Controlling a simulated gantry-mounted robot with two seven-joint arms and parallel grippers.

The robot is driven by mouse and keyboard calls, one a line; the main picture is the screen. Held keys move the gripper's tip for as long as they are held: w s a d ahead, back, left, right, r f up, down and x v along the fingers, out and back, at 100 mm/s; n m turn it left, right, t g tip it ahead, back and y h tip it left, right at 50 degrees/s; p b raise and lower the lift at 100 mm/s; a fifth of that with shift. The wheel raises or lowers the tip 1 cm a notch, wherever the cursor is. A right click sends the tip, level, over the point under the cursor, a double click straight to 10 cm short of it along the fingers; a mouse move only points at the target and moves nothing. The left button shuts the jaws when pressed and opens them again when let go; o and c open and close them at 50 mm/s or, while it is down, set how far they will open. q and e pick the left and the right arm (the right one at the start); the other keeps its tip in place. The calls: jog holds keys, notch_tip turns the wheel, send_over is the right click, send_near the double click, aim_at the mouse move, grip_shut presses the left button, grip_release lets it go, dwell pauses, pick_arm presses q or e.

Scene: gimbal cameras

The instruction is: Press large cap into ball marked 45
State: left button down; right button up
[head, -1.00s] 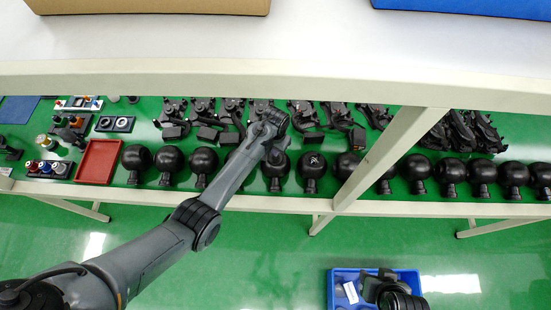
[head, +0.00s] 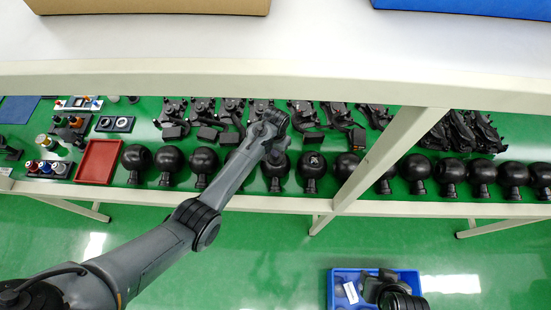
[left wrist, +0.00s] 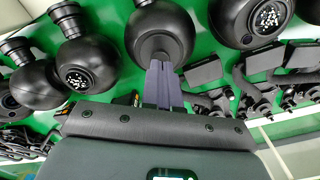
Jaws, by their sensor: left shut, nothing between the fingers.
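My left gripper (head: 270,138) is over the row of black balls in the head view. In the left wrist view its fingers (left wrist: 162,75) are shut with nothing between them, and their tips are at a grey round face on a black ball (left wrist: 170,22). Whether they touch it, and whether that face is the large cap, I cannot tell. Neighbouring balls carry white marks, one at the left (left wrist: 88,64) and one at the upper right (left wrist: 250,18). No number 45 is readable. A dark arm part (head: 392,292), perhaps my right one, shows at the bottom.
Black bracket-like assemblies (head: 300,112) lie behind the balls on the green-topped table. A red tray (head: 98,162) and small part holders (head: 48,168) are at the left. A blue bin (head: 342,276) is at the bottom right. A white shelf (head: 270,50) with slanted legs spans above.

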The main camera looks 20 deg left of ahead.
pick_arm(q)
jog(key=shift+f, duration=0.15)
dwell(0.7)
jog(key=shift+f+b, duration=0.55)
jog(key=shift+f, duration=0.2)
dwell(0.6)
jog(key=shift+r+p, duration=0.6)
jog(key=shift+p, duration=0.05)
notch_tip(320, 180, up, 6)
jog(key=p, duration=0.6)
jog(key=shift+f, duration=0.1)
